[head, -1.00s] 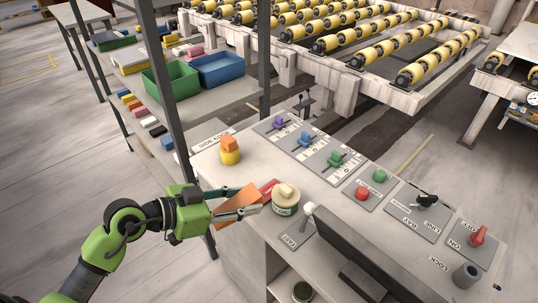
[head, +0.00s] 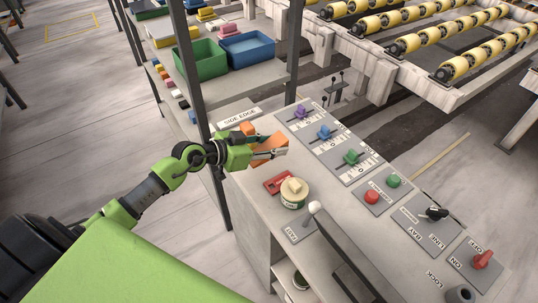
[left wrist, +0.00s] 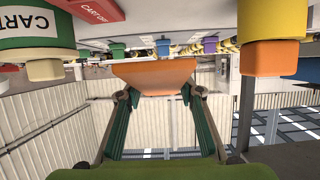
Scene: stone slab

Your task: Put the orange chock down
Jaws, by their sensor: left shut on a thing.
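The orange chock (head: 266,150) is a wedge-shaped block held between the fingers of my left gripper (head: 270,153), at the far left end of the grey console top. In the left wrist view, which looks upside down, the chock (left wrist: 155,73) spans both dark green fingertips (left wrist: 156,92). I cannot tell whether it touches the console top. The yellow object with an orange top (head: 247,128) stands just beyond it, partly hidden by the gripper; it also shows in the left wrist view (left wrist: 270,20). My right gripper is not in view.
Purple, blue and green sliders (head: 325,132) lie to the right. A dark post (head: 200,75) rises behind the gripper.

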